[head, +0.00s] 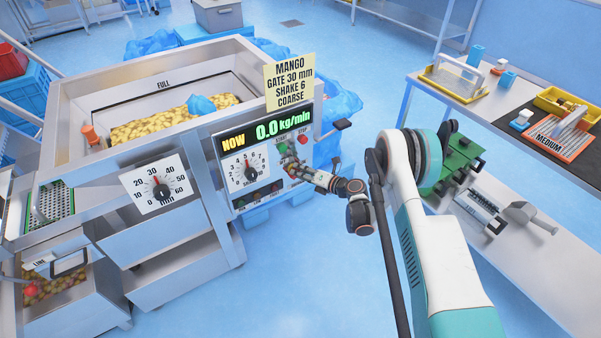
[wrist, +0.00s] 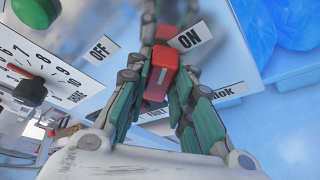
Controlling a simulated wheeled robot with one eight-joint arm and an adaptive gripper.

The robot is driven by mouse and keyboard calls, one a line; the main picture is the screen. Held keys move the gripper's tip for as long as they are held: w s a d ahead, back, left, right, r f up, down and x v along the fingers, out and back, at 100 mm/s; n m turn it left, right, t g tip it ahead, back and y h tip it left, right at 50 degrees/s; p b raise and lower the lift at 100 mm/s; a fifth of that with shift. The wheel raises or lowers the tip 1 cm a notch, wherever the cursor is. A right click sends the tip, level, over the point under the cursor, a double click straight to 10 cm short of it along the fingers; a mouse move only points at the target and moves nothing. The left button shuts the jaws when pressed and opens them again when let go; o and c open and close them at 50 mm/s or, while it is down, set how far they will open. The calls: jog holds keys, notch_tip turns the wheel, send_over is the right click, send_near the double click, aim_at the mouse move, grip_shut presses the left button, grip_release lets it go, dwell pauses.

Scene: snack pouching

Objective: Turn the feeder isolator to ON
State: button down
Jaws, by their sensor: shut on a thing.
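The feeder isolator's red handle (wrist: 160,75) sits between my gripper's fingers in the wrist view. The OFF label (wrist: 101,48) is to its upper left and the ON label (wrist: 190,38) to its upper right. I cannot tell exactly which label the handle points to. My gripper (wrist: 156,92) is shut on the handle, with green-padded fingers on both sides. In the head view my gripper (head: 297,169) is at the right end of the feeder's control panel and covers most of the isolator. The green display (head: 267,133) reads NOW 0.0 kg/min.
The shake dial (head: 250,172) and gate dial (head: 158,188) are left of my gripper. A yellow card (head: 289,85) stands above the panel. A worktable (head: 420,90) with trays is on the right. Blue floor (head: 300,270) is clear between feeder and table.

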jog(key=shift+d+m, duration=0.1)
jog(key=shift+m, duration=0.2)
jog(key=c, duration=1.4)
grip_release()
jog(key=v, duration=0.7)
jog(key=shift+d, duration=0.2)
